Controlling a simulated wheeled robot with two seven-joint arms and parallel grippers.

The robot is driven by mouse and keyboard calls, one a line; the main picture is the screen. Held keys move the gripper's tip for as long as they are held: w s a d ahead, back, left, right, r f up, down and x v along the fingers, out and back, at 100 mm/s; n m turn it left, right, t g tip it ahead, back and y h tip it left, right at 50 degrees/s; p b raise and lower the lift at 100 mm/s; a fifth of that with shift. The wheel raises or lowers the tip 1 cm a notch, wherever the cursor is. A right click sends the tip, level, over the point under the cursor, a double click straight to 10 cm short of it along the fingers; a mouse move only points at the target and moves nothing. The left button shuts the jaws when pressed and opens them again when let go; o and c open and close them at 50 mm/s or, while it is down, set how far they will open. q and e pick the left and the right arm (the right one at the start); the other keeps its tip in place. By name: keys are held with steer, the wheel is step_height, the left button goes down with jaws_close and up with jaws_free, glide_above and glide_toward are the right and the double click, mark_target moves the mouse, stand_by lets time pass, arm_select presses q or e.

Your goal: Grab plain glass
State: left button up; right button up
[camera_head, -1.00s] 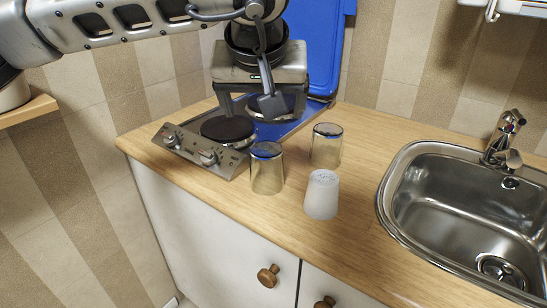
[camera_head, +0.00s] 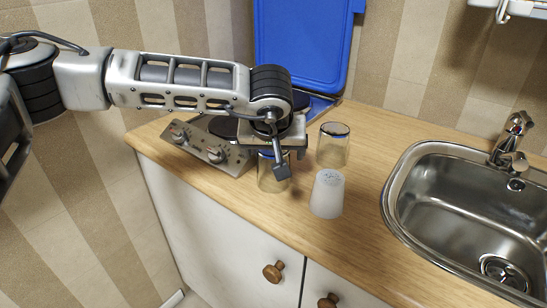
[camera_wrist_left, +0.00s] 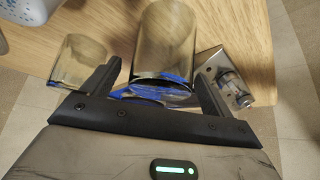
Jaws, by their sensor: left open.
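Two clear plain glasses stand on the wooden counter. The nearer one (camera_head: 273,178) is partly covered by my left gripper (camera_head: 272,152) in the head view. The other clear glass (camera_head: 333,150) stands behind it to the right. A frosted white glass (camera_head: 327,196) stands in front to the right. In the left wrist view my left gripper (camera_wrist_left: 158,72) is open, with one clear glass (camera_wrist_left: 166,42) between the fingers and a gap showing on each side. My right gripper is not in view.
The hob (camera_head: 208,146) with knobs is left of the glasses, partly behind my arm, its blue lid (camera_head: 303,45) raised behind. The steel sink (camera_head: 470,215) and tap (camera_head: 512,140) are at the right. The counter's front edge is close to the glasses.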

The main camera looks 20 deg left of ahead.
arm_select(q)
steer(key=shift+w+f, duration=0.2)
steer(key=shift+f, duration=0.15)
steer(key=c, duration=1.2)
steer(key=shift+o, duration=0.2)
steer(key=shift+r, duration=0.1)
